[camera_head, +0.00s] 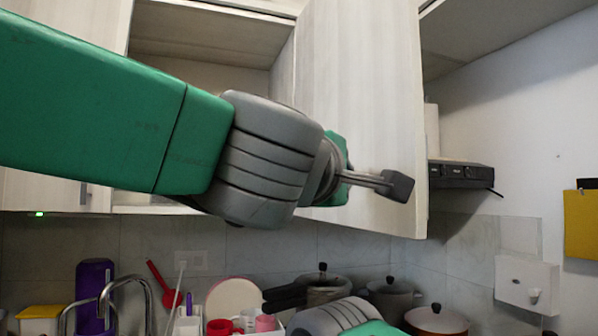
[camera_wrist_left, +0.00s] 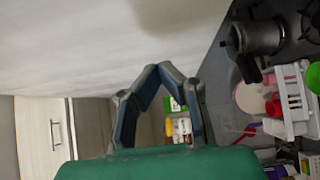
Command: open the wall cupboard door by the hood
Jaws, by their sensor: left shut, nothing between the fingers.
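The wall cupboard door (camera_head: 360,90) by the hood (camera_head: 460,175) stands swung outward, and the cupboard's interior (camera_head: 205,35) shows to its left. The door's pale panel also fills the upper left of the left wrist view (camera_wrist_left: 100,45). My left gripper (camera_head: 397,186) is in front of the door's lower part, near its free edge; I cannot tell whether it touches. In the left wrist view its fingertips (camera_wrist_left: 160,70) meet, with nothing between them. My left arm hides part of the cupboard. Part of my right arm shows at the bottom, but its gripper is out of view.
Below are a tap (camera_head: 135,285), a red mug (camera_head: 222,327), a pot (camera_head: 325,285) and an orange-rimmed pan (camera_head: 437,320). A paper holder (camera_head: 527,285) is on the right wall. Another cupboard door with a handle (camera_wrist_left: 55,132) shows in the wrist view.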

